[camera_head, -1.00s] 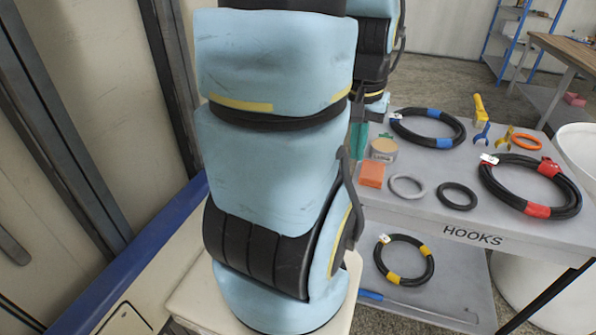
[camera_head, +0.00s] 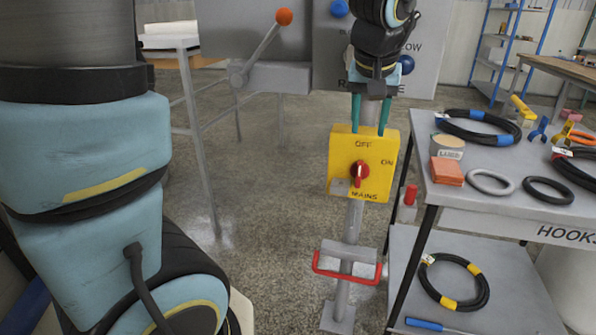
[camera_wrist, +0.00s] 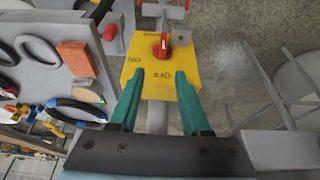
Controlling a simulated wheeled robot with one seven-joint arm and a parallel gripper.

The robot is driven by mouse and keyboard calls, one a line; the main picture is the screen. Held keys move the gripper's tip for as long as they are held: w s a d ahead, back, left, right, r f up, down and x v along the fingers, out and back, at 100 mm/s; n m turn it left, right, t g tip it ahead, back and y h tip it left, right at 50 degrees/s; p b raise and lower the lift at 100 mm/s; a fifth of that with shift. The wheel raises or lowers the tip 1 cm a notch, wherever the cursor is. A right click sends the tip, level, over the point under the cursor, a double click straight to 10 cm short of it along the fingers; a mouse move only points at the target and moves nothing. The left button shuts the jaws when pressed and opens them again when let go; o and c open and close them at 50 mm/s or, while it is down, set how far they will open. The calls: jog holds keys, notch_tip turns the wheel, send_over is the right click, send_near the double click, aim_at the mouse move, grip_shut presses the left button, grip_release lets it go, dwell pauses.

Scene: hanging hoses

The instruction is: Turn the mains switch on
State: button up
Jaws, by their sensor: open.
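The mains switch is a yellow box (camera_head: 342,150) on a grey post, marked OFF at the top, ON at the right and MAINS at the bottom. Its red knob (camera_head: 360,172) is at the middle of the face, its grip roughly upright. My gripper (camera_head: 369,130) is open with nothing between its teal fingers. They point down at the top part of the box, above the knob and apart from it. In the wrist view the box (camera_wrist: 140,58) appears upside down, with the knob (camera_wrist: 162,46) beyond the gap between the fingertips (camera_wrist: 161,76). Contact with the box cannot be told.
A grey cart (camera_head: 470,195) marked HOOKS stands close on the right, with hoses, an orange block (camera_head: 447,172) and a tin (camera_head: 447,147). A red-handled grey fitting (camera_head: 347,265) is low on the post. A lever with an orange ball (camera_head: 284,17) is behind. Floor left of the post is clear.

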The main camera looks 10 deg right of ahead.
aim_at(361, 163)
jog(key=x, duration=1)
jog(key=shift+w+a+f, duration=0.2)
jog(key=shift+w+f, duration=0.1)
jog(key=shift+w, duration=0.05)
grip_shut()
